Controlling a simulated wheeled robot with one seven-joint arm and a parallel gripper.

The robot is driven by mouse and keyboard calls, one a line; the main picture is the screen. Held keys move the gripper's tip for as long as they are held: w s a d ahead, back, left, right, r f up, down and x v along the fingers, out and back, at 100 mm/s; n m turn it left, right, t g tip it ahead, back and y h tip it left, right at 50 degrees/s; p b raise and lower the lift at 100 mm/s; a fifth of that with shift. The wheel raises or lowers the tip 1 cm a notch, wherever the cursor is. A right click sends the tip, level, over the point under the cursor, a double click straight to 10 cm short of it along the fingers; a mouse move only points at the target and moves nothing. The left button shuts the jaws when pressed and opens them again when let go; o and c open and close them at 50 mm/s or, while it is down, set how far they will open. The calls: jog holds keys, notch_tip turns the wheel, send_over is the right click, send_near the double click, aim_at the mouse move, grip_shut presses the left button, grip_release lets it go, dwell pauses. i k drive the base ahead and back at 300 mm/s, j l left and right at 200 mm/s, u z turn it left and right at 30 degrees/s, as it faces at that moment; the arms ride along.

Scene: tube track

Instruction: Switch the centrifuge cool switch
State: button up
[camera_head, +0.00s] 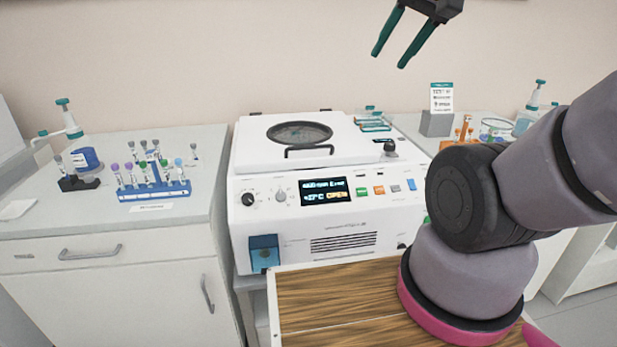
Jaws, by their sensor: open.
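The white centrifuge (300,240) stands in the middle, its lid (262,150) with a round dark window and a black handle lying flat. A blue part (264,252) sits low at the front left. The panel labels are too small to tell which control is the cool switch. My gripper (389,58) is open and empty, high above and behind the centrifuge's right side, touching nothing.
A blue tube rack (154,190) and a wash bottle (68,120) stand on the left cabinet. A sign stand (437,122), an orange rack (464,133) and glassware are at the right. My arm covers the right foreground.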

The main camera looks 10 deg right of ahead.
aim_at(411, 183)
jog(key=k, duration=0.9)
